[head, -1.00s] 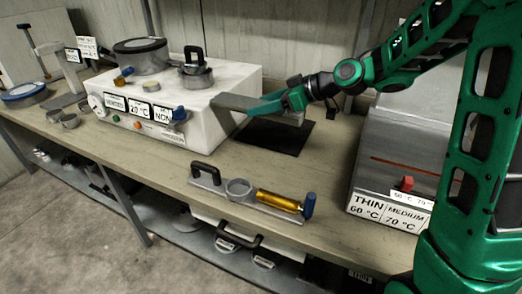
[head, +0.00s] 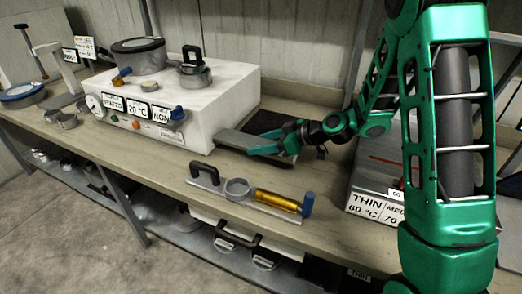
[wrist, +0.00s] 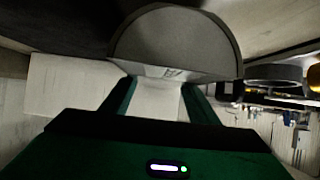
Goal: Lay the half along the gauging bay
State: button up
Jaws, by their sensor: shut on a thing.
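The half, a long grey half-round piece (head: 236,142), is held in my gripper (head: 262,146) above the bench, to the right of the white box. In the wrist view its grey half-disc end (wrist: 175,42) stands just beyond my gripper's fingers (wrist: 158,100), which are shut on it. The green fingers and wrist hide part of it in the head view. No label for the gauging bay can be read; a grey bar fixture (head: 222,192) with a black handle, a ring and a gold cylinder lies on the bench in front of my gripper.
The white box (head: 215,100) with temperature labels stands left of my gripper. A black mat (head: 265,122) lies behind it. A grey unit labelled THIN (head: 368,203) stands at right, partly behind my arm. Bare bench (head: 150,160) shows along the front edge.

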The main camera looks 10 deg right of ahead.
jog(key=shift+f, duration=1.15)
jog(key=shift+f, duration=0.1)
jog(key=o, duration=1.7)
